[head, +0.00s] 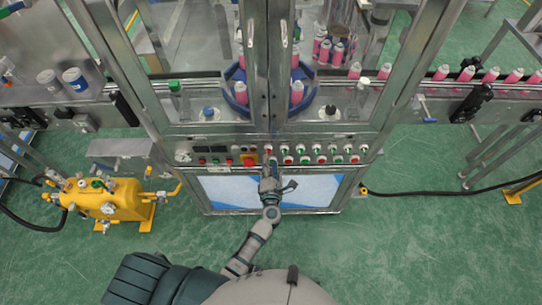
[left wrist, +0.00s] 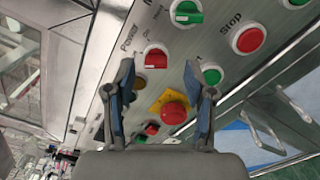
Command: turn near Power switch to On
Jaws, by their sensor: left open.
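The near Power switch (left wrist: 155,58) is a red rotary knob below the printed word "Power" in the left wrist view. Small lettering beside it is too blurred to read surely, and I cannot tell which setting the knob is at. My left gripper (left wrist: 163,72) is open, with its two fingers apart in front of the panel. The knob shows between the fingertips, nearer the left finger; I see no clear contact. In the head view my left gripper (head: 269,168) is at the middle of the control panel (head: 222,149) and hides part of it.
A red emergency button on a yellow base (left wrist: 173,108) lies just below the knob, between the fingers. A green knob (left wrist: 186,12) and a red Stop button (left wrist: 248,39) are close by. A yellow pump unit (head: 105,200) stands at the left. Green floor is clear in front.

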